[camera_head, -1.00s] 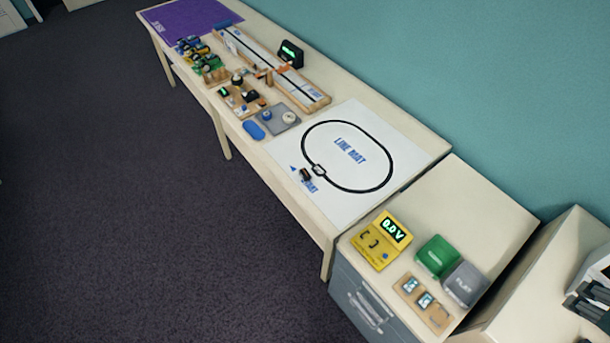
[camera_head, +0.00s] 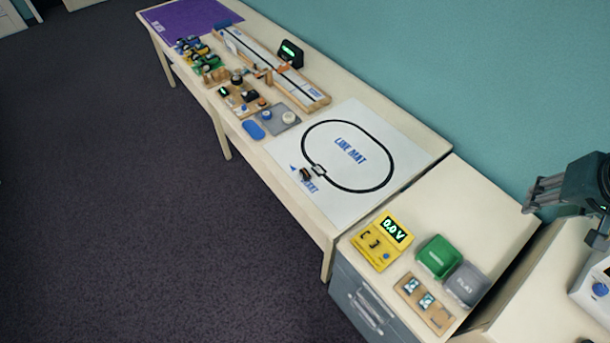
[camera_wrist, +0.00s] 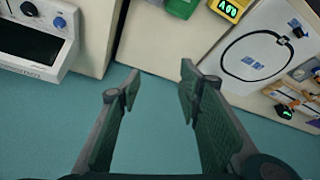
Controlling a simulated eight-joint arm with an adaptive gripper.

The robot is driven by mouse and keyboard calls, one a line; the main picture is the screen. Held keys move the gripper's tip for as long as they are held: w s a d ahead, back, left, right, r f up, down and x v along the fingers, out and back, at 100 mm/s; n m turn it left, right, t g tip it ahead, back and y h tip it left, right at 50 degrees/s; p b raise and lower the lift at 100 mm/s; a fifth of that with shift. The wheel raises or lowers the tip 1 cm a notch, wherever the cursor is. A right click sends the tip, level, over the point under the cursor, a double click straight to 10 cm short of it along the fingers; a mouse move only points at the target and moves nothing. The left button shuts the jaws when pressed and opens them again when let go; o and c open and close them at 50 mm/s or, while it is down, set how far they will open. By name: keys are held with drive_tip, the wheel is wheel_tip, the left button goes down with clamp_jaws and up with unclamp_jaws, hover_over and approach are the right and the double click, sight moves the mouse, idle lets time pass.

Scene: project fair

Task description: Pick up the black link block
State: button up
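I cannot single out the black link block with certainty. A wooden holder (camera_head: 425,303) on the near cabinet carries two small dark pieces with pale blue faces (camera_head: 411,286); they are too small to identify. A small dark block (camera_head: 250,96) lies among the parts on the long table, and another small dark object (camera_head: 305,174) sits at the start of the line mat. My gripper (camera_head: 563,212) is at the right edge of the head view, well apart from all of these. In the wrist view my gripper (camera_wrist: 160,80) has its fingers spread with nothing between them.
A yellow meter (camera_head: 382,241) reading 0.0 V, a green tray (camera_head: 438,257) and a grey tray (camera_head: 465,284) share the cabinet. The line mat (camera_head: 345,200) lies on the long table. A white device with a blue knob (camera_head: 600,289) stands at right. A teal wall is behind.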

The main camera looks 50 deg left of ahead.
drive_tip(key=w+a+f+n+g, duration=0.1)
drive_tip(key=w+a+f+n, duration=0.15)
drive_tip(key=a, duration=0.65)
drive_tip(key=w+a+f+n+g, duration=0.1)
drive_tip(key=w+a+f, duration=0.2)
drive_tip(key=a, duration=0.7)
drive_tip(key=n+g+h+b, duration=0.2)
drive_tip(key=n+g+b, duration=0.1)
drive_tip(key=n, duration=0.5)
hover_over(303, 169)
wheel_tip(303, 169, down, 32)
drive_tip(key=shift+w+d, duration=0.1)
drive_tip(key=shift+w, duration=0.05)
drive_tip(key=shift+s+f, duration=0.2)
drive_tip(key=shift+f, duration=0.15)
drive_tip(key=shift+f, duration=1.15)
drive_tip(key=shift+f, duration=0.15)
